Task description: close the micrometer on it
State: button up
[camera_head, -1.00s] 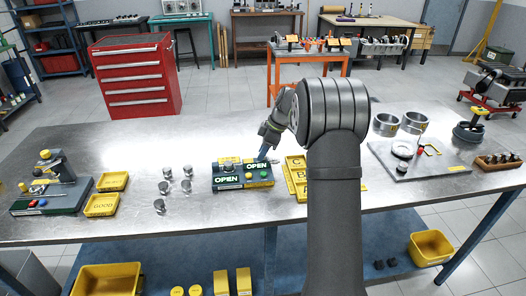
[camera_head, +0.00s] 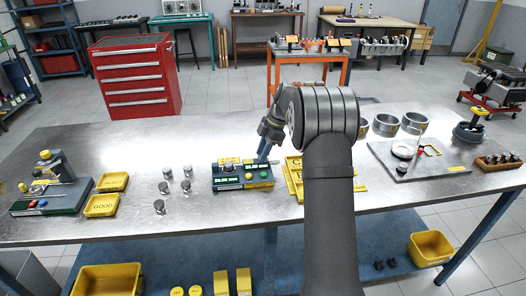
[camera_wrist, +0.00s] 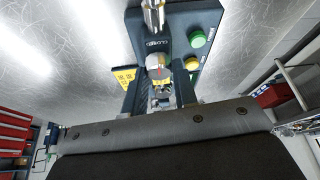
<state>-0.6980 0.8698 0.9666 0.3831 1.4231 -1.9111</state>
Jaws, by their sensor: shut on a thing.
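The micrometer station (camera_head: 229,188) is a dark block on the bench with two lit displays and coloured buttons. It also shows in the wrist view (camera_wrist: 212,20), with a green button (camera_wrist: 197,39), a yellow button (camera_wrist: 191,63) and a label that seems to begin "CLO". A silver cylinder (camera_wrist: 154,62) lies in line with its bright spindle (camera_wrist: 153,15). My gripper (camera_head: 263,160) is at the station's back right. In the wrist view my gripper (camera_wrist: 160,92) is shut on a small silver part (camera_wrist: 163,101), partly hidden between its fingers.
Several silver cylinders (camera_head: 160,206) stand left of the station. Yellow trays (camera_head: 101,206) and a gauge stand (camera_head: 50,198) are farther left. More yellow trays (camera_head: 293,180) lie close on the right, partly behind my arm. Metal rings (camera_head: 414,123) stand at the back right.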

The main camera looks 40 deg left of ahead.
jog(key=o, duration=1)
jog(key=v, duration=1.7)
jog(key=shift+r, duration=0.2)
jog(key=shift+w, duration=0.15)
jog(key=x, duration=1.7)
jog(key=shift+f, duration=0.2)
